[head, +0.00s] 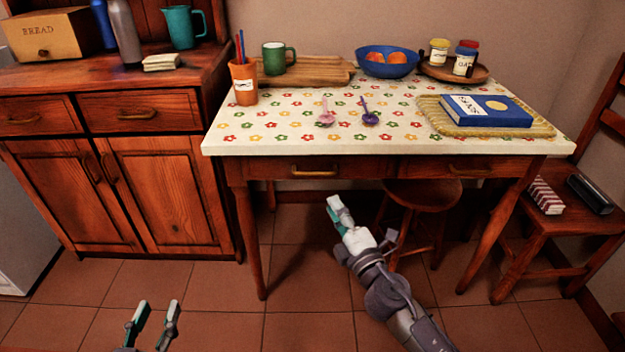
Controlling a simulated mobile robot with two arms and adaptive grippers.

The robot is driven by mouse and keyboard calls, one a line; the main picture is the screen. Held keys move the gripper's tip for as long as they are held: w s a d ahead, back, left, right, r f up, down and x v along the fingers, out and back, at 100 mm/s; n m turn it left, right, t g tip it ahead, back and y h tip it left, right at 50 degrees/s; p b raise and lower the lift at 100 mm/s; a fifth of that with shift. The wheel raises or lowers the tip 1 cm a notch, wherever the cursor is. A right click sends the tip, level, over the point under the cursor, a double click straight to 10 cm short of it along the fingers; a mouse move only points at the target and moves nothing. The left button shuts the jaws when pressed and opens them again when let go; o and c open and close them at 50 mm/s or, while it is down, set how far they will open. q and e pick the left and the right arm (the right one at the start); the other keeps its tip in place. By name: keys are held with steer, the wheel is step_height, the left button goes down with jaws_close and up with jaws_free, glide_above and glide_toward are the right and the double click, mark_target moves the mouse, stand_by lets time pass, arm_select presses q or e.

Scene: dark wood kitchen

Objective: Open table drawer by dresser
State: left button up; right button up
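The table (300,141) has two drawers under its flowered top. The table drawer by the dresser (352,170) is the left one, and its front looks flush with the table frame. Its handle (314,172) is a brass-coloured bar. The dresser (165,190) stands to the left of the table. My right gripper (335,204) is below and slightly right of that handle in the picture, apart from it. Its fingers overlap in this view, so their opening is unclear. My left gripper (153,308) is low at the left, open and empty, in front of the dresser.
A round stool (435,194) stands under the table, right of my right gripper. The tabletop carries a cup, spoons, a bowl, jars and a book (487,110). The tiled floor (210,300) before the dresser is clear.

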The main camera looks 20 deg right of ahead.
mark_target(315, 174)
steer(key=x, duration=0.6)
steer(key=shift+r, duration=0.1)
steer(key=x, duration=0.4)
steer(key=shift+w, duration=0.1)
arm_select(q)
steer(key=shift+f, duration=0.15)
arm_select(e)
steer(key=shift+w, duration=0.7)
steer(key=shift+c, duration=0.2)
jaws_close()
